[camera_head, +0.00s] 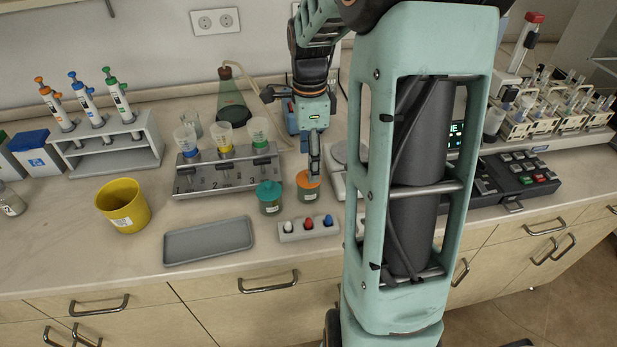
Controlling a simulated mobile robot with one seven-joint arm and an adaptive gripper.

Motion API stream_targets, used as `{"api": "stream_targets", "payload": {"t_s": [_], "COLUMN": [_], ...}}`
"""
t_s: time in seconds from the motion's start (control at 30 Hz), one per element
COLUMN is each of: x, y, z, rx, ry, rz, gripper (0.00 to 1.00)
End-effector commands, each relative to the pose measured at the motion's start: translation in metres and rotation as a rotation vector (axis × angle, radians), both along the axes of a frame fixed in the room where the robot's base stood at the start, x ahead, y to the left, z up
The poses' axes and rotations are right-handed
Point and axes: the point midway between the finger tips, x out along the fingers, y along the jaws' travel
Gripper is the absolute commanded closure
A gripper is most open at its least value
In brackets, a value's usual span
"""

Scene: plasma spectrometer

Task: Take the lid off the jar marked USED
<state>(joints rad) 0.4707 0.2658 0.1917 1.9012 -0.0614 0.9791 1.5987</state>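Two small jars stand side by side on the bench. One has an orange lid (309,180) and the other a teal lid (269,189). Their labels are too small to read, so I cannot tell which is marked USED. My gripper (314,176) points down at the orange-lidded jar (308,194), with its fingertips at or just over the lid. The fingers overlap in this view and cover part of the lid. I cannot tell whether they touch it or are closed on it. The orange lid sits on its jar.
A grey tray (208,241) and a block with white, red and blue caps (293,237) lie in front. A yellow bin (124,206) is to the left. A metal rack with numbered positions (228,181) stands behind. My arm hides the bench on the right.

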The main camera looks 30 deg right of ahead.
Motion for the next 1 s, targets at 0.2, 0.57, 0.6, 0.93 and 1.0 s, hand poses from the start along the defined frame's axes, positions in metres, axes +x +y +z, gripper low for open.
{"api": "stream_targets", "payload": {"t_s": [0.2,0.57,0.6,0.93,1.0], "x": [-0.001,0.0,0.0,0.0,0.0], "y": [0.002,0.002,0.002,0.002,0.002], "z": [-0.034,-0.041,-0.041,-0.041,-0.041], "rx": [0.002,0.001,0.001,0.001,0.001], "ry": [0.005,0.001,0.001,0.001,0.001], "rz": [-0.001,-0.001,-0.001,-0.001,-0.001], "gripper": [0.36,0.38,0.43,0.7,0.7]}}
